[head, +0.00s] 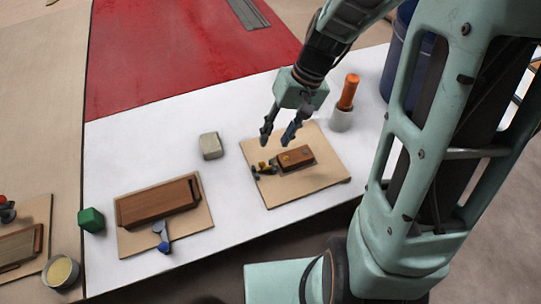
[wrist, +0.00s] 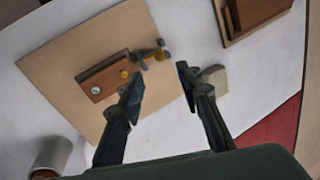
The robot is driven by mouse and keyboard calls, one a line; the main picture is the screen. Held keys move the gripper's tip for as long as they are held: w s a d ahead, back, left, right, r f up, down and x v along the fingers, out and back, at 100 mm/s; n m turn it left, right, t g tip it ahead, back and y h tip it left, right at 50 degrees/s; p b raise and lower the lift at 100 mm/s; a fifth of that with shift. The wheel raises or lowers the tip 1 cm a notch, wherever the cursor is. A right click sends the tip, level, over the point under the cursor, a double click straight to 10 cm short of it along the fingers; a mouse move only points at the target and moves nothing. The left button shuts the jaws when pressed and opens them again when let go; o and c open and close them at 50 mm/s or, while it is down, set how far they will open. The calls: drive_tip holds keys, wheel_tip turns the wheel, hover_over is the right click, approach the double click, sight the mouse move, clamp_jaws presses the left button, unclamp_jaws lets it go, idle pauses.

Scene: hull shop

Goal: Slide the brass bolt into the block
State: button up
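A brown wooden block (head: 297,158) lies on a tan board (head: 325,175) on the white tabletop; the block also shows in the wrist view (wrist: 107,78). A brass piece (wrist: 162,50), apparently the bolt, sits at the block's end in a grey fitting; in the head view it is small, at the block's left end (head: 262,167). A brass knob (wrist: 125,73) shows on the block near that end. My gripper (head: 279,138) is open and empty above the board, its fingers apart in the wrist view (wrist: 159,78). Whether the bolt enters the block cannot be told.
A second board with a larger brown block (head: 158,202) and a blue-handled piece (head: 161,236) lies left. White tabletop is clear between the boards.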

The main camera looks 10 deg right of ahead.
sight(263, 162)
drive_tip(key=b+x, duration=0.1)
drive_tip(key=x, duration=0.8)
drive_tip(key=shift+a+f, duration=0.1)
drive_tip(key=shift+f, duration=0.3)
clamp_jaws()
